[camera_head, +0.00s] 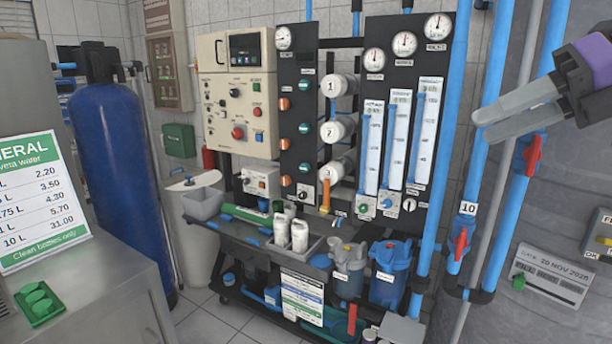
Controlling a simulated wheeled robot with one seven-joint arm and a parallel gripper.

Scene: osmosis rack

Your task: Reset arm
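My gripper (482,127) reaches in from the upper right edge, raised in the air in front of the blue pipes. Its two grey fingers point left, with a dark body and a purple band behind them. Nothing shows held at the fingertips. The fingers lie nearly in line with the view, so the gap between them is unclear. The rest of my arm is out of the picture.
Blue vertical pipes (449,150) with red valve handles (532,155) stand at the right, behind the gripper. The osmosis rack (298,200) with gauges and a beige control box (237,95) fills the middle. A blue tank (118,170) and a counter (95,290) stand left.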

